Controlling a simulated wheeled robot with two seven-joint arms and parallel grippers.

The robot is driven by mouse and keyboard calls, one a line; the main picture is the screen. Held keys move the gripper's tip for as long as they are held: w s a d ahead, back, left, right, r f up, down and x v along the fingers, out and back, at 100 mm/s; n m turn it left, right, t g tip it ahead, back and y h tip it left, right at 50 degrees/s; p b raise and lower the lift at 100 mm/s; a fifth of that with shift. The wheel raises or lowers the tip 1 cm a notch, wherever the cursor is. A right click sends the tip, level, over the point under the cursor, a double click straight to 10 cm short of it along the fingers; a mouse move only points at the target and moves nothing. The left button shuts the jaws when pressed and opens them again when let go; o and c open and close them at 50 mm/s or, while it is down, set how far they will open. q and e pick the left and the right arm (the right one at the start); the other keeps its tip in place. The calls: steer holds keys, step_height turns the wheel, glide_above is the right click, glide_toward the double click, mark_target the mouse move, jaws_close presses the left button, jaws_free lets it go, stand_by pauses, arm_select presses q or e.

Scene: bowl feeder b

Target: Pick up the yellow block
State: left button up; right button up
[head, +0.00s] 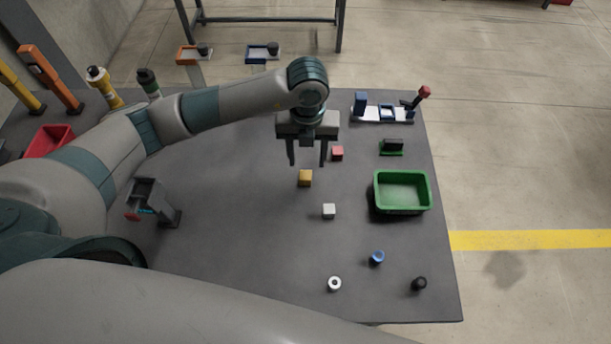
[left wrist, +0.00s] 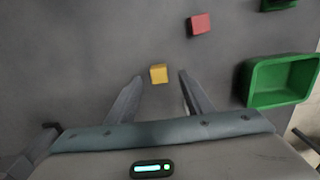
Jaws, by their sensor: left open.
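The yellow block (head: 305,178) sits on the dark grey table (head: 240,220), near its middle. In the left wrist view the yellow block (left wrist: 158,74) shows just beyond the fingertips, between their lines. My left gripper (head: 307,163) points down with its two fingers apart and nothing between them. In the left wrist view my left gripper (left wrist: 160,78) is also open. It is above the table and apart from the block; the exact height is hard to tell. My right gripper does not show.
A red block (head: 337,153) and a white block (head: 329,211) lie near the yellow one. A green bin (head: 402,192) stands to the right. A white ring (head: 334,284), a blue piece (head: 376,258) and a black piece (head: 419,283) lie towards the front.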

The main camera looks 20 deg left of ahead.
mark_target(306, 173)
arm_select(q)
steer(key=shift+s+f+p, duration=0.1)
steer(key=shift+f+p, duration=0.3)
steer(key=shift+p, duration=0.1)
step_height(306, 173, down, 4)
steer(key=shift+s+a+r+p, duration=0.1)
steer(key=shift+s+p, duration=0.05)
steer(key=shift+p, duration=0.8)
steer(key=shift+f, duration=0.3)
steer(key=c, duration=1.1)
